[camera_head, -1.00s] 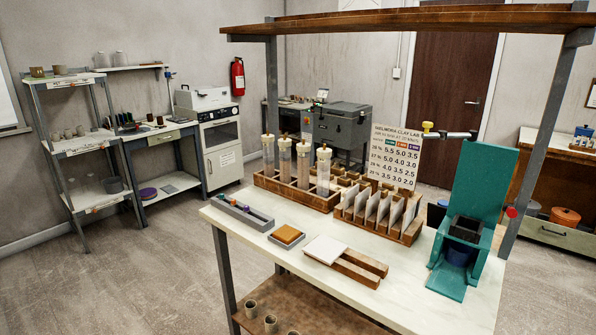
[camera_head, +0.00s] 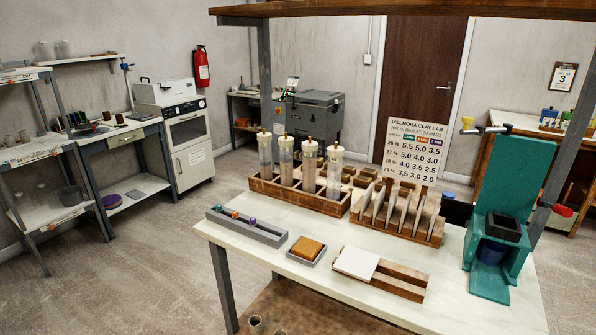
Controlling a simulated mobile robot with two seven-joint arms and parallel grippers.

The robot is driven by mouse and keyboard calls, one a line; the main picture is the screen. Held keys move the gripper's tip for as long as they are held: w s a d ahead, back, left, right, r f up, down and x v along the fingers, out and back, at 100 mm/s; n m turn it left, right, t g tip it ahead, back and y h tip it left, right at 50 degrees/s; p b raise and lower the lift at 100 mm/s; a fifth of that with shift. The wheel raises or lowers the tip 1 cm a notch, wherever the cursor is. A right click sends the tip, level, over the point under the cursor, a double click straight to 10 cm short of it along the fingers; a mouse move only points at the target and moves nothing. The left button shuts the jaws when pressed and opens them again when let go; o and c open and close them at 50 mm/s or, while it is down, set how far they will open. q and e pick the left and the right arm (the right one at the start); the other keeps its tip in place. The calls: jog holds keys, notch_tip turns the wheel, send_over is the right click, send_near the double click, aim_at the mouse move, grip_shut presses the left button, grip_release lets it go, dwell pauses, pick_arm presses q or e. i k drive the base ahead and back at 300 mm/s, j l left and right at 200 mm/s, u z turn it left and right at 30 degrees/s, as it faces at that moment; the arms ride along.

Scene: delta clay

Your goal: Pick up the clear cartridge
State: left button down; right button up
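Several upright tube cartridges with pale caps stand in a wooden rack (camera_head: 300,198) at the back left of the white-topped bench. The leftmost cartridge (camera_head: 265,158) and the one beside it (camera_head: 286,160) look partly see-through. At this size I cannot tell for sure which one is clear. Their lower ends are hidden by the rack. Neither of my grippers is in view.
On the bench (camera_head: 370,301) stand a grey tray with small coloured balls (camera_head: 246,228), an orange-brown block (camera_head: 307,247), a white tile (camera_head: 356,262), a slotted wooden rack (camera_head: 398,222) and a teal press (camera_head: 490,262). A wooden shelf (camera_head: 400,8) overhangs the bench. The floor at left is clear.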

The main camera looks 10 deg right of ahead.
aim_at(309, 159)
jog(key=i+j, duration=0.2)
jog(key=j, duration=0.15)
jog(key=i+j, duration=0.15)
jog(key=j, duration=0.25)
jog(key=i+j+z, duration=0.1)
jog(key=j, duration=0.25)
jog(key=i+j, duration=0.3)
jog(key=i+j+z, duration=0.1)
jog(key=j, duration=0.35)
jog(key=i+j, duration=0.2)
jog(key=j, duration=0.2)
jog(key=i+j, duration=0.15)
jog(key=j, duration=0.25)
jog(key=i+z, duration=0.05)
